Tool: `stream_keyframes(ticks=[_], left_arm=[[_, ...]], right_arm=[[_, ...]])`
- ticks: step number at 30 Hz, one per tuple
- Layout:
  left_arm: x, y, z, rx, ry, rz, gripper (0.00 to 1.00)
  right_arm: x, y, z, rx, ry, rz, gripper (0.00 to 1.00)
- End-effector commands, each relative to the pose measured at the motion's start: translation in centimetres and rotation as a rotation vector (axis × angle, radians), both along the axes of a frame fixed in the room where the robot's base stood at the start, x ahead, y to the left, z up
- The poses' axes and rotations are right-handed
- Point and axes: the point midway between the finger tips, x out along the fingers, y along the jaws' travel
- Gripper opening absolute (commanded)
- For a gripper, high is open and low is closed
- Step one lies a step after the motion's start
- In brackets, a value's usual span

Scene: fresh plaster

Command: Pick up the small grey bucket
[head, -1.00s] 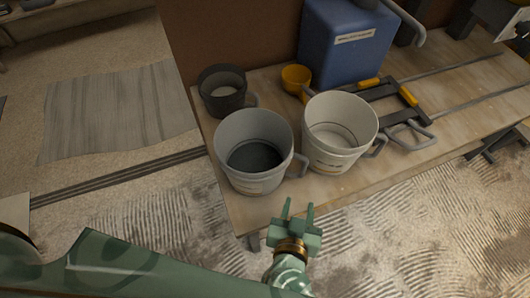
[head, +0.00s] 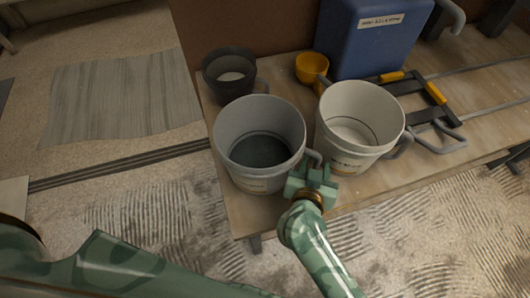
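A light grey bucket (head: 258,184) with a dark interior stands upright on the wooden bench (head: 247,220), at its front left. Its handle (head: 314,158) sticks out on the right side, towards a white bucket. My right gripper (head: 312,172) is at this handle, just right of the bucket wall. Its fingertips are foreshortened and partly merge with the handle, so I cannot tell whether they are closed on it. My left gripper is not in view.
The white bucket (head: 345,162) stands close to the gripper's right. A smaller dark grey bucket (head: 229,86) stands behind left. A yellow scoop (head: 311,68), a blue container (head: 370,45) and a clamp-like frame tool (head: 432,112) are farther back. Grooved floor lies in front.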

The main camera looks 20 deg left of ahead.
Motion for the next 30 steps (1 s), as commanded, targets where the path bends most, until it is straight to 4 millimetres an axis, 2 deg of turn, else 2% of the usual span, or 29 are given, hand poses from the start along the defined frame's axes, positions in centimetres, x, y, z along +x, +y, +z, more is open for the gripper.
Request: stream_keyframes(ticks=[3,7,30], left_arm=[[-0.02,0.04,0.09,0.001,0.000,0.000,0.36],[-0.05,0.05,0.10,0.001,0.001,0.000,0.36],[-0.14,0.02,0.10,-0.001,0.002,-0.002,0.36]], right_arm=[[-0.01,0.00,0.16,0.000,-0.001,0.000,0.37],[-0.02,0.00,0.15,0.000,-0.001,0.000,0.00],[-0.06,-0.05,0.06,-0.001,0.000,-0.001,0.00]])
